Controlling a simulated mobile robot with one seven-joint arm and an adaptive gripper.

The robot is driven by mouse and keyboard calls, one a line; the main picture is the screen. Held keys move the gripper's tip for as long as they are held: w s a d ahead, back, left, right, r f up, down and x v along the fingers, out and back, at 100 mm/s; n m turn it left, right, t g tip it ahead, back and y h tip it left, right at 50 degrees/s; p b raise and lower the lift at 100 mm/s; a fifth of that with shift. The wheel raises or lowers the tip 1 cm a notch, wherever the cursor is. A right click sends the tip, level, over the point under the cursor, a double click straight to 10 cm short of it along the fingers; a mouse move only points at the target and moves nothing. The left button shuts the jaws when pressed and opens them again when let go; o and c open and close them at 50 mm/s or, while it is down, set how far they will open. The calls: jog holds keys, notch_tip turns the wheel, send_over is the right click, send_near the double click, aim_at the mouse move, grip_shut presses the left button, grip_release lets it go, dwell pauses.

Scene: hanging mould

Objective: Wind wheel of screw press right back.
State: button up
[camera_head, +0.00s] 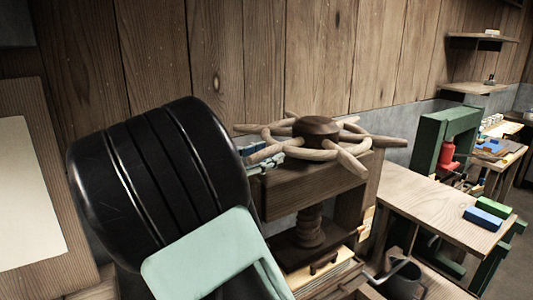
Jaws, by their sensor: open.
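The screw press (345,207) is a dark wooden frame standing in the middle of the view. Its wheel (318,128) lies flat on top, with a dark hub and pale wooden handles sticking out around a rim. Under the crossbeam the thick wooden screw (310,228) runs down to a dark pressing board (300,250). My gripper (268,157) is open at the left side of the wheel, close to the rim and handles. It is partly hidden behind my black arm, and I cannot tell whether it touches the wheel.
A plank wall (290,50) stands behind the press. To the right is a wooden bench (430,205) with blue and green blocks (487,215), and a green frame (440,140) behind it. A dark bucket (403,278) stands in front. A pale panel (25,195) is at the left.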

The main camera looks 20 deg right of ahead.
jog(key=shift+w+d, duration=0.1)
jog(key=shift+d, duration=0.15)
grip_shut()
dwell(0.5)
